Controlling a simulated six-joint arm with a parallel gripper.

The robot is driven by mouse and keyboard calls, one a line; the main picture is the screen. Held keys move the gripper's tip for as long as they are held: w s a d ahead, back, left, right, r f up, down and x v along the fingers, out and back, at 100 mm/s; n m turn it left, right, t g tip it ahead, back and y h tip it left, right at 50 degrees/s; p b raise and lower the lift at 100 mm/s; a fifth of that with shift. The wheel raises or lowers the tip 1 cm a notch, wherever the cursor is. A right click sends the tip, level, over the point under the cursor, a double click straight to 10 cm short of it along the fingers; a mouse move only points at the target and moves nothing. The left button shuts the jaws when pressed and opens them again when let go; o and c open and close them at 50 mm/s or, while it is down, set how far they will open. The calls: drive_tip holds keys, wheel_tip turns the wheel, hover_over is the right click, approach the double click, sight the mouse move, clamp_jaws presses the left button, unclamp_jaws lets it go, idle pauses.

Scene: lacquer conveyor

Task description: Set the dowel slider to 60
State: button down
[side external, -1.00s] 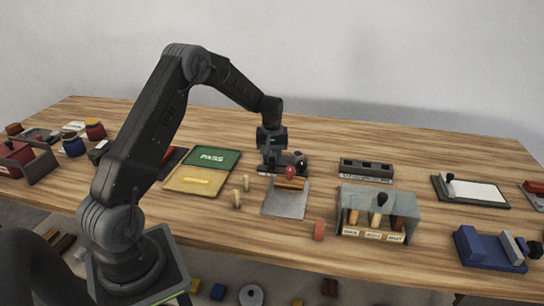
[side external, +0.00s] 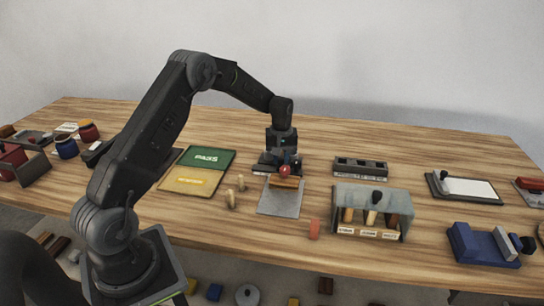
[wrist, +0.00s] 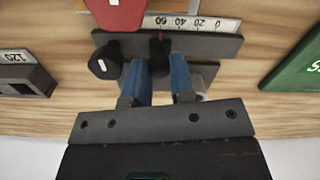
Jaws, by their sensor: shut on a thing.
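The dowel slider is a dark rail (wrist: 205,45) with a white scale strip (wrist: 228,25) reading 0, 20, 40 and 60 in the wrist view. Its dark sliding block (wrist: 159,46) carries a red pointer mark, which lines up close to the 60. My gripper (wrist: 164,62) has its blue fingers on either side of this block and is shut on it. In the side external view, my gripper (side external: 284,157) is low over the slider, whose scale edge (side external: 260,173) shows at the left; the block is hidden there.
A black knob (wrist: 105,62) with a white mark sits at the left of the rail. A red-topped tool (side external: 285,170) stands close in front on a grey plate (side external: 280,203). The PASS board (side external: 211,158) lies left; a slotted dark block (side external: 360,167) is right.

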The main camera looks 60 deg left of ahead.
drive_tip(key=c, duration=1)
unclamp_jaws()
drive_tip(key=shift+w+d, duration=0.2)
drive_tip(key=shift+s+a, duration=0.4)
drive_tip(key=s+a, duration=0.3)
wheel_tip(320, 180, up, 14)
drive_tip(key=r, duration=0.1)
drive_tip(key=s+d+r+m+t, duration=0.1)
drive_tip(key=s+d+r+m, duration=0.1)
drive_tip(key=d, duration=0.3)
drive_tip(key=s+d+r+m+t, duration=0.1)
drive_tip(key=s+d+r+m, duration=0.2)
drive_tip(key=s+d+r, duration=0.1)
drive_tip(key=s+d+r+m, duration=0.3)
drive_tip(key=s+d, duration=0.2)
drive_tip(key=d, duration=0.2)
drive_tip(key=shift+d+t+y, duration=0.1)
drive_tip(key=shift+t+y, duration=0.3)
